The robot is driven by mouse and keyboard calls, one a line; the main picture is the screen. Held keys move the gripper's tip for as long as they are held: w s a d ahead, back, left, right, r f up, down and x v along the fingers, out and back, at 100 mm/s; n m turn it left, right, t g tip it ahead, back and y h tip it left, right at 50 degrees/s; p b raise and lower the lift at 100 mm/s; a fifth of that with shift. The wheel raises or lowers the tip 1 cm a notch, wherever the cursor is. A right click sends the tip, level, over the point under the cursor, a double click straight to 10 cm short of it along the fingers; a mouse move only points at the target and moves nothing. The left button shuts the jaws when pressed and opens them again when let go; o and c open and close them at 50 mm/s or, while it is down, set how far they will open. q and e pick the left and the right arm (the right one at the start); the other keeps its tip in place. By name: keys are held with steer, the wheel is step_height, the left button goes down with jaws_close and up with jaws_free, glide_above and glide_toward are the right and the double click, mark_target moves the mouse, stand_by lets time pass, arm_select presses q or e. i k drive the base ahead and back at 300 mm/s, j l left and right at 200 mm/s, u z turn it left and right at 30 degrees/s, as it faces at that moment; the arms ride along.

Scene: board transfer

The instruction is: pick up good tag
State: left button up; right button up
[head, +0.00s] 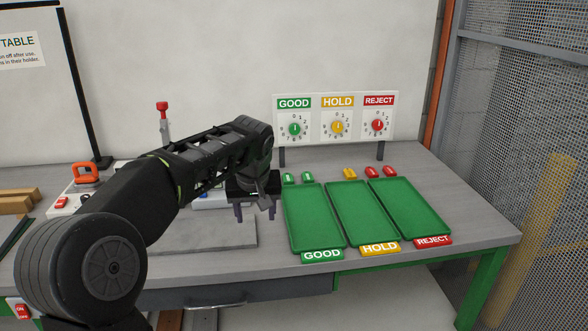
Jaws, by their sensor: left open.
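Two small green tags (307,177) lie on the table behind the left green tray; the other one (290,178) is close to my gripper's wrist. These match the green GOOD label, though any writing on them is too small to read. My left gripper (256,214) is open and empty, pointing down just left of the GOOD tray (312,226). It is nearer the front edge than the tags. My right gripper is not in view.
A yellow tag (350,173) and two red tags (371,172) lie behind the HOLD tray (361,215) and REJECT tray (410,208). A dial board (337,118) stands behind them. A grey plate (205,235) lies left. The trays look empty.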

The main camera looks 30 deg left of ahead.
mark_target(288, 178)
steer(key=i+j, duration=0.2)
steer(key=i, duration=0.25)
steer(key=i+j, duration=0.15)
steer(key=i, duration=0.35)
